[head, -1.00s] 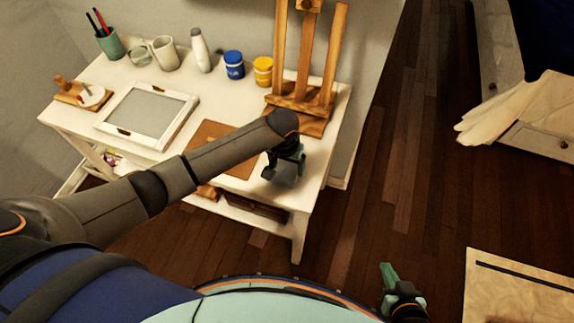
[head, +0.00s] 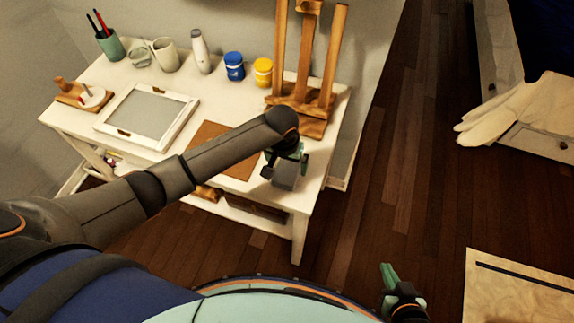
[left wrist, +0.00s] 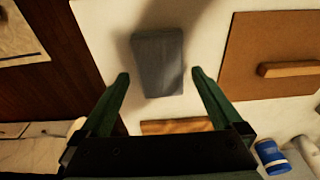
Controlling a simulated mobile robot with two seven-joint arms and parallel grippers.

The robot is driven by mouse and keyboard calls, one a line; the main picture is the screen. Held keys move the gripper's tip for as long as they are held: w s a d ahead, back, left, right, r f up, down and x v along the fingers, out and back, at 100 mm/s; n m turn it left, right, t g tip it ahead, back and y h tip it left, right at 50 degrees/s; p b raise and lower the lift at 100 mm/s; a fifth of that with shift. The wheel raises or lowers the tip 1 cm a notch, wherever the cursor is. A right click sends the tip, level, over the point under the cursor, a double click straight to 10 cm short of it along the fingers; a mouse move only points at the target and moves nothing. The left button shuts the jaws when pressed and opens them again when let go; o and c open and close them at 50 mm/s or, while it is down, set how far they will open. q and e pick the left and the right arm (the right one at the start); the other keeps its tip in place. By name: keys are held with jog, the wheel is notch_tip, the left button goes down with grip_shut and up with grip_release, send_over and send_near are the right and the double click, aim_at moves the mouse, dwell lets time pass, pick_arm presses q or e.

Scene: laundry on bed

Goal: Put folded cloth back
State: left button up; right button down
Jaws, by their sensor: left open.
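The folded cloth (head: 287,178) is a small grey-blue rectangle at the right front part of the white table (head: 305,192). In the left wrist view the cloth (left wrist: 158,60) lies flat with its near end between and just beyond the fingertips. My left gripper (head: 286,166) is open over the cloth; in its wrist view the gripper (left wrist: 160,77) has a finger on each side of it, with visible gaps. My right gripper (head: 402,290) is at the bottom right of the head view, away from the table; its jaw opening is unclear.
A wooden easel (head: 303,101) stands behind the cloth. A brown board (head: 222,150) lies to its left, then a white frame (head: 148,117). Paint jars (head: 234,67), a bottle and mugs line the back. White cloth (head: 513,107) hangs over a drawer unit at right.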

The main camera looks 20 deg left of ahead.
aim_at(285, 176)
pick_arm(q)
notch_tip(285, 176, up, 10)
jog(key=s+p, duration=0.1)
jog(key=s, duration=0.1)
jog(key=s+d+f+t+h, duration=0.1)
jog(key=f, duration=0.1)
jog(key=s+d+f+t+h, duration=0.1)
jog(key=s+d+f+h, duration=0.1)
jog(key=s+d+f+m+t+h, duration=0.1)
jog(key=s+d+f, duration=0.1)
jog(key=f, duration=0.1)
jog(key=shift+d+t, duration=0.25)
jog(key=shift+t, duration=0.15)
jog(key=s+a+f+t+y, duration=0.1)
jog(key=s+a+f+t, duration=0.2)
jog(key=s+a+f, duration=0.3)
jog(key=s+a, duration=0.2)
jog(key=s, duration=0.3)
jog(key=shift+a+m+t+y, duration=0.3)
jog(key=shift+a+t, duration=0.05)
jog(key=shift+t, duration=0.05)
jog(key=shift+s+f, duration=0.1)
